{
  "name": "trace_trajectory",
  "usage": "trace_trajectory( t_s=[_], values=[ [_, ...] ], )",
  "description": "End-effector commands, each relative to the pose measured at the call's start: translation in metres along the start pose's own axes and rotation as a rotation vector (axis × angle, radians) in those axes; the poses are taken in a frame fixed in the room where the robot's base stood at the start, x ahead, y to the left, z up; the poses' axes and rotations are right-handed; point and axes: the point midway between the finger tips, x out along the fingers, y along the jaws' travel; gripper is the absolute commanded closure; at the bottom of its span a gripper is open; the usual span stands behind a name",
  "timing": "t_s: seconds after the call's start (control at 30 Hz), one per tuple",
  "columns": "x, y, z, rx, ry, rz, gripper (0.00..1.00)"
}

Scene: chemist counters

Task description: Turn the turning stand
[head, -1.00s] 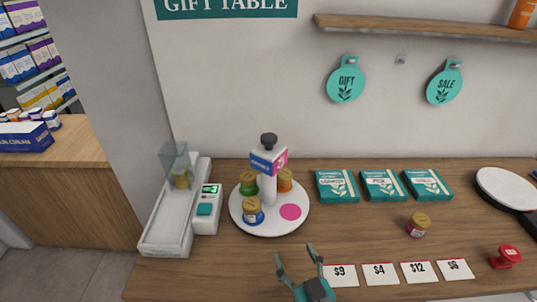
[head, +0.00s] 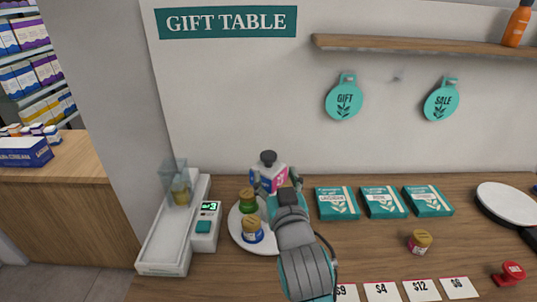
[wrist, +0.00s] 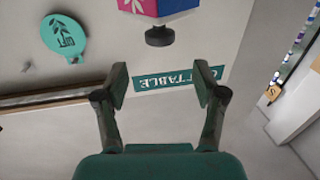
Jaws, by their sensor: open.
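The turning stand is a round white plate (head: 236,232) with a post, a box-shaped sign (head: 265,178) with blue and pink faces, and a dark knob (head: 268,157) on top. A green jar (head: 247,200) and a blue jar (head: 252,230) with gold lids stand on the plate. My arm hides the plate's right part. My gripper (head: 275,182) is open in front of the sign. In the wrist view, the knob (wrist: 160,37) and sign (wrist: 160,8) show upside down, beyond the open fingers (wrist: 160,80). I cannot tell whether a finger touches the sign.
A scale (head: 205,227) and a white tray (head: 165,245) stand to the left. Teal boxes (head: 337,203) lie to the right. A gold-lidded jar (head: 419,242), price cards (head: 382,291) and a red stamp (head: 509,273) are nearer the front. A shelf (head: 420,52) hangs above.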

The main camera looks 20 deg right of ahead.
Motion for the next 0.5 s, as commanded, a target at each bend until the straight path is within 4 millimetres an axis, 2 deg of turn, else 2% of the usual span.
trace_trajectory(
  t_s=[0.3,0.5],
  values=[
    [0.055,0.001,0.000,0.000,0.001,0.001,0.30],
    [0.083,0.000,0.000,0.000,0.000,-0.001,0.30]
  ],
)
